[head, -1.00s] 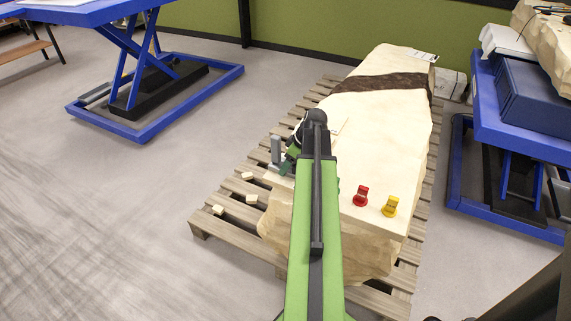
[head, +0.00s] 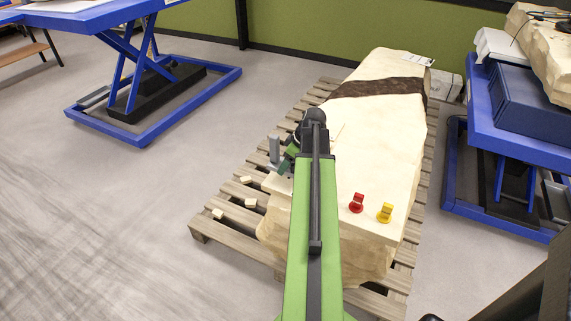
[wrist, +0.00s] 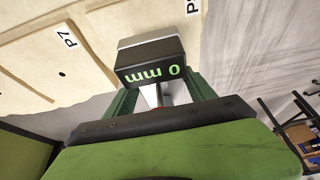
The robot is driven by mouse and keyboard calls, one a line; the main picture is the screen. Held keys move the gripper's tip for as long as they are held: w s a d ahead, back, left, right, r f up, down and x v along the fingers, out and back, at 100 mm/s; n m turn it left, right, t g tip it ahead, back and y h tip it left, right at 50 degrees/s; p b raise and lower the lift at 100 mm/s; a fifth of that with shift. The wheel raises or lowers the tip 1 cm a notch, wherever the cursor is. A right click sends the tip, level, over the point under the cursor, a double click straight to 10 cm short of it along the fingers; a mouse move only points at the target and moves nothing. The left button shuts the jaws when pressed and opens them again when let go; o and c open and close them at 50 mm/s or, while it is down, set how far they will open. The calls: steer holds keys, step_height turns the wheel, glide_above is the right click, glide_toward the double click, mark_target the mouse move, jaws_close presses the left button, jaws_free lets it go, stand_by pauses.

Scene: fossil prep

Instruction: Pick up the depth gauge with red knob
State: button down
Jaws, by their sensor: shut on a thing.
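The depth gauge (wrist: 150,68) sits between the fingers of my gripper (wrist: 160,97) in the wrist view. It has a dark block with a green "0 mm" display, upside down in this view, and a light grey part behind. My arm hides some of this area.
A red piece (head: 356,203) and a yellow piece (head: 385,212) stand on the stone's near end. The stone rests on a wooden pallet (head: 225,228) with several small pale blocks. Blue lift tables stand left (head: 75,12) and right (head: 520,140). Floor at left is clear.

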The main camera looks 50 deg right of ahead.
steer(key=s+r+p, duration=0.6)
steer(key=s, duration=0.5)
steer(key=shift+s+d+r, duration=0.15)
steer(key=shift+d+r, duration=0.1)
steer(key=shift+r, duration=0.05)
